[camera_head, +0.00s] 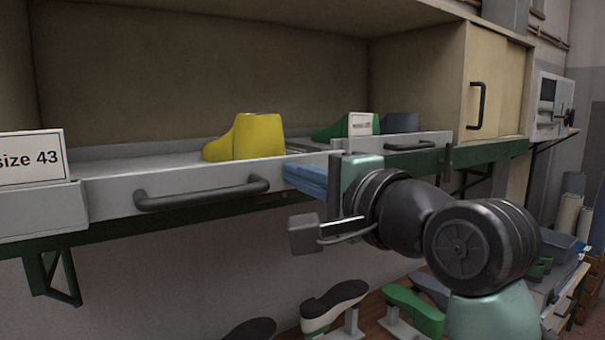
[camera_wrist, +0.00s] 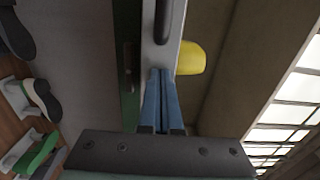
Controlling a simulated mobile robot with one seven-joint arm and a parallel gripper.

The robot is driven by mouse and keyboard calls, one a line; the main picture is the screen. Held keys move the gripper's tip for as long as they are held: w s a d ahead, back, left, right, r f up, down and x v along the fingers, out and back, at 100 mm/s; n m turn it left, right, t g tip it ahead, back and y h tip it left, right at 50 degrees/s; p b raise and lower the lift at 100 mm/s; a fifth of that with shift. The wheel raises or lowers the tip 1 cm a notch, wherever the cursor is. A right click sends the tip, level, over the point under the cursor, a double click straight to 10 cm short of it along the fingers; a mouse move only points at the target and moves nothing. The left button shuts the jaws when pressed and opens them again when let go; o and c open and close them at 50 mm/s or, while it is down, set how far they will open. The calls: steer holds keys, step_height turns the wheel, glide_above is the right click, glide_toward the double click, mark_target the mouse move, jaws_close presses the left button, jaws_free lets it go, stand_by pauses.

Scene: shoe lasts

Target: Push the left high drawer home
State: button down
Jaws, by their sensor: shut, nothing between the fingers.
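The left high drawer (camera_head: 110,200) is a light grey drawer with a dark bar handle (camera_head: 200,193). It stands out from the shelf unit, and its inside shows from above. A yellow shoe last (camera_head: 250,138) stands in it; the last also shows in the wrist view (camera_wrist: 190,58). My gripper (camera_head: 290,172) has blue fingers, shut and empty, at the right end of the drawer front. In the wrist view the fingertips (camera_wrist: 161,72) point at the pale drawer front (camera_wrist: 152,50), just short of the handle (camera_wrist: 164,20). I cannot tell whether they touch it.
To the right is another drawer (camera_head: 432,138) with a green last (camera_head: 335,130) and a grey last (camera_head: 400,122). A "size 43" card (camera_head: 32,158) stands at the far left. A cupboard door (camera_head: 490,90) is at right. Several shoes and lasts (camera_head: 335,300) stand below.

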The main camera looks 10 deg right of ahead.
mark_target(278, 166)
steer(key=shift+p+x, duration=1.05)
steer(key=shift+x, duration=1.2)
steer(key=shift+w+a+r+p, duration=0.15)
steer(key=shift+w+a+p, duration=0.1)
steer(key=shift+w+p, duration=0.2)
steer(key=shift+p+x, duration=0.6)
steer(key=shift+x, duration=1.1)
